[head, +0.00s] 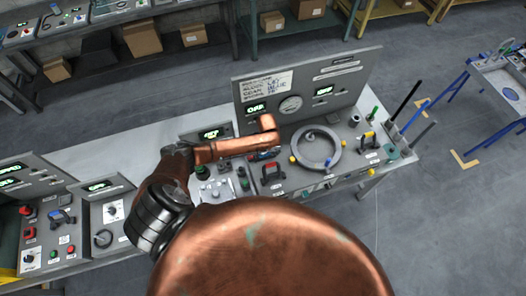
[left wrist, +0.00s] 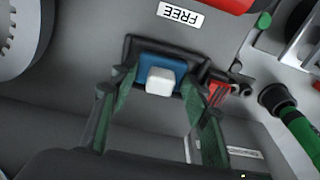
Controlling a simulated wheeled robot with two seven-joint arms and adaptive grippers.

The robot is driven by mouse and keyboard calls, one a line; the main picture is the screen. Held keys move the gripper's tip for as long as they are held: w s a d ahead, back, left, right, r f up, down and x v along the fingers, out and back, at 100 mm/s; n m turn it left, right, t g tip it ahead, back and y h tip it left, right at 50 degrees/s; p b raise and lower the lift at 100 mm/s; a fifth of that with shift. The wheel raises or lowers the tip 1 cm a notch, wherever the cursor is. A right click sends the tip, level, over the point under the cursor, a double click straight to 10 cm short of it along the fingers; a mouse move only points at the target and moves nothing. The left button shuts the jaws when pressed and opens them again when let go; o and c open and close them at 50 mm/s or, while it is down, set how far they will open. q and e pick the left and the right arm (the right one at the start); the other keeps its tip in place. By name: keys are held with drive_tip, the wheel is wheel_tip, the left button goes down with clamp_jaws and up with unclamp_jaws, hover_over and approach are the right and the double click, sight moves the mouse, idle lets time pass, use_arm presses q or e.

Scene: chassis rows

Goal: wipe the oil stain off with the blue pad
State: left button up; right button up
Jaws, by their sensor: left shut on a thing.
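In the left wrist view, the two green-lined fingers of my left gripper (left wrist: 154,92) are closed around a blue block, which appears to be the blue pad (left wrist: 152,62). A small white block sits on its near side. A dark frame or finger edge surrounds the blue part, and its underside is hidden. In the head view, my copper left arm reaches over the grey panel, its end beside the red-handled part (head: 272,171); the fingers are mostly hidden there. I cannot make out an oil stain in either view. My right gripper is not in view.
A grey ring (head: 335,147) lies on the panel right of my arm. An upright back panel (head: 340,75) with a gauge stands behind. Bare bench (head: 105,155) shows left of my arm.

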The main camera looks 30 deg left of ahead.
use_arm(q)
drive_tip(key=shift+d+f, duration=0.1)
drive_tip(key=shift+d, duration=0.2)
drive_tip(key=shift+s+a, duration=0.4)
drive_tip(key=shift+a, duration=0.05)
drive_tip(key=shift+w+d, duration=0.25)
drive_tip(key=shift+w, duration=0.25)
drive_tip(key=shift+r, duration=0.2)
drive_tip(key=shift+s, duration=0.1)
drive_tip(key=shift+s+a+f, duration=0.2)
drive_tip(key=shift+s+a, duration=0.35)
drive_tip(key=shift+w+d, duration=0.6)
drive_tip(key=shift+d, duration=0.15)
